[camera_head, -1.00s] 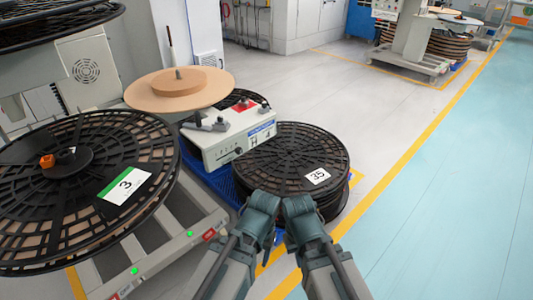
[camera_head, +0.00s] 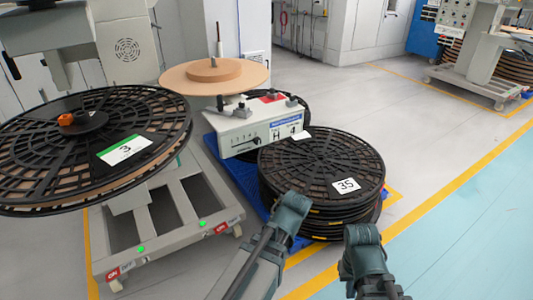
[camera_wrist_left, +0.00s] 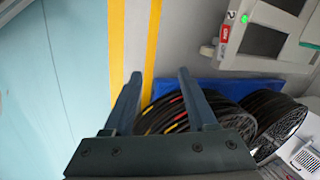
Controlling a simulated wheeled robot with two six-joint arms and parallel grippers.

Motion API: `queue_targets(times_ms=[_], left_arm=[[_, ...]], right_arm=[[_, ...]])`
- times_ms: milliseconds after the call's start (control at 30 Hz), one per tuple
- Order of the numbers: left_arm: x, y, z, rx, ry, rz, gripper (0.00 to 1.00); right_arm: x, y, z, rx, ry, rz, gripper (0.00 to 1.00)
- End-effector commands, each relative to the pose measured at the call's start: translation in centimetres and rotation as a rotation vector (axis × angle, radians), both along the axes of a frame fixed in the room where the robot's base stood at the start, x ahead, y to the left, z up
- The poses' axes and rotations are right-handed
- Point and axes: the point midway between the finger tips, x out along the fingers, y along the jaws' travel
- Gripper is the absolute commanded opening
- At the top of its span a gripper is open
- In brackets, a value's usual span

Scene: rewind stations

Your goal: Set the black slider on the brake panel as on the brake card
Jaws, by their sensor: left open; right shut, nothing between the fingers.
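The brake panel (camera_head: 232,143) is a white box in the middle of the head view. Its front has a numbered scale with a small black slider (camera_head: 254,141) near the scale's right part; its exact setting is too small to tell. A card with a blue header, H and 4 (camera_head: 287,130) is on the right of the same front. My left gripper is open and empty in the left wrist view (camera_wrist_left: 157,78); its arm shows in the head view below the panel. My right gripper (camera_head: 362,234) is shut and empty, low in the head view, apart from the panel.
A stack of black reels (camera_head: 320,165) labelled 35 stands right of the panel on a blue pallet. A large reel (camera_head: 65,160) labelled 3 sits on a grey stand at left. A brown disc (camera_head: 175,80) is behind the panel.

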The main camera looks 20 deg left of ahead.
Motion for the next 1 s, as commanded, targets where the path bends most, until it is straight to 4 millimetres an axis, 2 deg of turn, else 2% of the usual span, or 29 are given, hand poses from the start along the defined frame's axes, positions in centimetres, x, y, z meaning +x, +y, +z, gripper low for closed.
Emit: queue_targets(times_ms=[67, 233, 367, 400, 533, 700, 833, 1000], left_arm=[[1.1, 1.5, -0.3, 0.09, -0.001, -0.086, 0.57], [3.5, 4.2, 1.5, 0.342, 0.031, -0.327, 0.57], [5.9, 5.4, 4.8, 0.621, 0.113, -0.577, 0.57], [6.8, 5.5, 6.3, 0.726, 0.153, -0.662, 0.57], [9.4, 4.8, 11.3, 1.063, 0.32, -0.907, 0.57], [11.6, 2.8, 16.6, 1.392, 0.543, -1.085, 0.57], [12.2, 1.7, 18.7, 1.521, 0.65, -1.136, 0.57], [12.4, 1.2, 19.5, 1.567, 0.693, -1.152, 0.57]], right_arm=[[0.0, 0.0, -0.9, 0.001, 0.0, 0.0, 0.0], [0.0, 0.0, -1.5, 0.001, -0.001, -0.001, 0.0], [0.0, 0.0, -1.5, 0.001, -0.001, -0.001, 0.0], [0.0, 0.0, -1.5, 0.001, -0.001, -0.001, 0.0], [0.0, 0.0, -1.5, 0.001, 0.0, -0.001, 0.0], [0.0, 0.0, -1.5, 0.001, 0.0, -0.001, 0.0], [0.0, 0.0, -1.5, 0.001, 0.0, -0.001, 0.0], [0.0, 0.0, -1.5, 0.001, 0.0, -0.001, 0.0]])
